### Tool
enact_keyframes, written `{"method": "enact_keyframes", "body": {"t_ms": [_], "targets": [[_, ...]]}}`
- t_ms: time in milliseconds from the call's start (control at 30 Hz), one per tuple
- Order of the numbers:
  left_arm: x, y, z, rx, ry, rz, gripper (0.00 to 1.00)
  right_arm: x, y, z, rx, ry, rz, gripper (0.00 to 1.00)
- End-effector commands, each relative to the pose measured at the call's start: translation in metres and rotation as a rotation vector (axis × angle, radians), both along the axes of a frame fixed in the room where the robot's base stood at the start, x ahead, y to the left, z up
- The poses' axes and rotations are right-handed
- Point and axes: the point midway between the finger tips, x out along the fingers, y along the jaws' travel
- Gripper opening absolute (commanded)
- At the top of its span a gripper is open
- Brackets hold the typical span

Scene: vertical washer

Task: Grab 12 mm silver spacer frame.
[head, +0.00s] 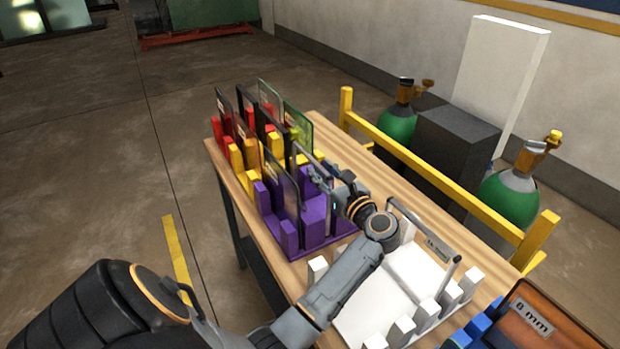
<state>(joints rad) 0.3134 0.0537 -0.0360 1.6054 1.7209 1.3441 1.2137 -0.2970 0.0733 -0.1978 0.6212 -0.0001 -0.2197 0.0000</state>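A silver-grey frame with a small label (437,249) stands in the white slotted rack (358,316) on the table. The label is too small to read for sure. My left arm reaches over the table from the lower left. My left gripper (318,176) is at the purple slotted rack (338,247), beyond the white rack, and is apart from the labelled frame. A thin grey bar (307,158) shows right beside the fingers; I cannot tell whether they touch it. The fingers are too small to show whether they are open. My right gripper is not in view.
Yellow and red racks with upright dark and green panels stand at the far table end. A brown panel marked 8 mm (540,325) is near a blue rack (470,335) at lower right. A yellow rail (440,185) and green gas cylinders (508,198) stand behind the table.

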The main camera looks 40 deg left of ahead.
Motion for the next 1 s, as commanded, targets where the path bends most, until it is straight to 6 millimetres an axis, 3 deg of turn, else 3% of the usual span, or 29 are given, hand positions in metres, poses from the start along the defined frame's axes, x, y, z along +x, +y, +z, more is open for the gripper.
{"method": "enact_keyframes", "body": {"t_ms": [33,200,700,867,1000], "targets": [[0.000,0.000,0.000,0.000,0.000,0.000,0.36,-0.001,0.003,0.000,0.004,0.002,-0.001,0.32],[0.000,0.000,0.000,0.000,0.000,0.000,0.01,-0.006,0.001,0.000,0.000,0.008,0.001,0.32],[0.000,0.000,0.002,-0.003,0.000,0.000,0.00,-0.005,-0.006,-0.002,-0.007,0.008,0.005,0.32],[0.000,-0.001,0.017,-0.002,-0.004,0.000,0.00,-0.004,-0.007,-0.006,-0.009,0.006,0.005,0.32],[0.001,-0.001,0.041,-0.003,-0.009,-0.001,0.00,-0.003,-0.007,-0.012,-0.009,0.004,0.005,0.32]]}}
